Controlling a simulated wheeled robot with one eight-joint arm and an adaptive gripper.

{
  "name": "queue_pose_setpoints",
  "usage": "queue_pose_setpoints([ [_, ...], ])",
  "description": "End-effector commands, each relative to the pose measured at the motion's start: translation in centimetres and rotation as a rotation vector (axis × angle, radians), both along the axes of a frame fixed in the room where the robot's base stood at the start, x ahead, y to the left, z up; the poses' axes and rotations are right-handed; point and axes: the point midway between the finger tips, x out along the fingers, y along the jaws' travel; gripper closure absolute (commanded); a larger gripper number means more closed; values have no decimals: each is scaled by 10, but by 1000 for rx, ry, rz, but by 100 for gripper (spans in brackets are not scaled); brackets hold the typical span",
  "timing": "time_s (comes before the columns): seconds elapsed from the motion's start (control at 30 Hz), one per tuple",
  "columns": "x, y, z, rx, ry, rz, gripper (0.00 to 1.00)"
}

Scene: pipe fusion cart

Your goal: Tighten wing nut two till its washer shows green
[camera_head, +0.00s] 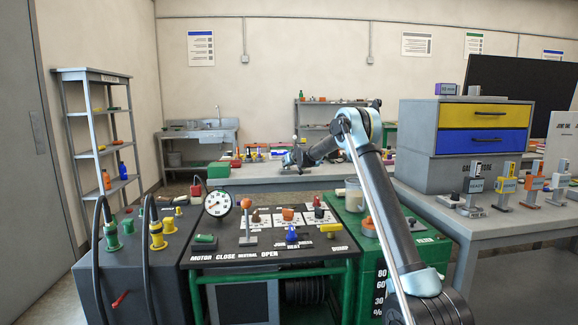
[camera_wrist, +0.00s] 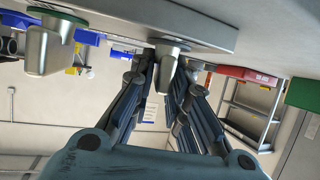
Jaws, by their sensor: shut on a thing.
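A pale metal wing nut (camera_wrist: 165,72) is between the two dark fingers of my gripper (camera_wrist: 165,95) in the wrist view. The gripper is shut on it. A second, similar metal nut (camera_wrist: 50,50) stands apart at the upper left of the wrist view. In the head view my gripper (camera_head: 292,161) is small, over the far grey bench (camera_head: 275,180). The nut it holds cannot be made out there.
Near my gripper on the far bench are a red box (camera_head: 236,163) and a green box (camera_head: 218,169). In front stands the black-topped cart (camera_head: 262,255) with its gauge (camera_head: 218,203) and several coloured knobs. A drawer cabinet (camera_head: 483,128) stands on the right bench.

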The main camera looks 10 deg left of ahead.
Motion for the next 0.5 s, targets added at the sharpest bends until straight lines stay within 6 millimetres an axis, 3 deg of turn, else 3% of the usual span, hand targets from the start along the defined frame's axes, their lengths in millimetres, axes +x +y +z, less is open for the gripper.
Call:
queue_pose_setpoints([
  [0.5, 1, -4, -1, -4, 2, -141, 100],
])
